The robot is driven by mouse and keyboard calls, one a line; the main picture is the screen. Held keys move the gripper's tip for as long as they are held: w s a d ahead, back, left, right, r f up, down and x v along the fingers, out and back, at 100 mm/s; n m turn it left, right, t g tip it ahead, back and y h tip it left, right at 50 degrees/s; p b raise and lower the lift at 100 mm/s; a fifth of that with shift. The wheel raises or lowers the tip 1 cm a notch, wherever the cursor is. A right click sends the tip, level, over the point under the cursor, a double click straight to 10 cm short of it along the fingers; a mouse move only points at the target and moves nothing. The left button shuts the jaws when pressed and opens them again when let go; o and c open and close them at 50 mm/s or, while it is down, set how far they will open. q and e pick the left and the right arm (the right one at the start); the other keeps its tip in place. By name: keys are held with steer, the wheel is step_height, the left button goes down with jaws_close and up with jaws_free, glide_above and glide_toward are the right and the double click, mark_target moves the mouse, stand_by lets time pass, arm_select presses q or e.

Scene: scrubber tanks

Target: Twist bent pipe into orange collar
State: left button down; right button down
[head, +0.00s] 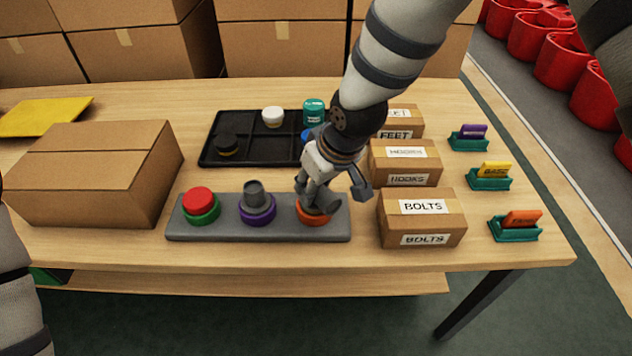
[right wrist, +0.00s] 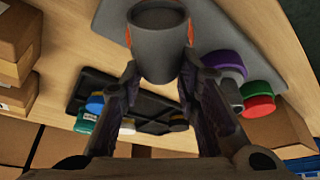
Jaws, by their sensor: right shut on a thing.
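The grey base block (head: 290,230) stands near the table's front edge and carries three collars. The orange collar (head: 314,220) is at its right end. My right gripper (head: 318,192) is right above this collar, shut on the grey bent pipe (right wrist: 158,50). In the right wrist view the pipe's round open end faces the camera between the two fingers, with bits of the orange collar (right wrist: 190,32) behind it. In the head view the fingers hide most of the pipe, so I cannot tell how deep it sits in the collar. My left gripper is out of view.
On the block, a purple collar (head: 257,217) holds a grey fitting, and a green collar (head: 203,218) has a red cap. A black tray (head: 258,153) with small caps lies behind. A BOLTS box (head: 421,218) stands close right, a large carton (head: 95,175) left.

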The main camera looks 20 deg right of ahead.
steer(key=shift+m+h, duration=0.6)
steer(key=shift+m, duration=0.9)
steer(key=shift+a, duration=0.1)
steer(key=shift+m, duration=0.6)
steer(key=shift+h, duration=0.3)
steer(key=shift+m+h, duration=0.3)
steer(key=shift+m, duration=0.6)
steer(key=shift+m+h, duration=0.3)
steer(key=shift+m, duration=0.4)
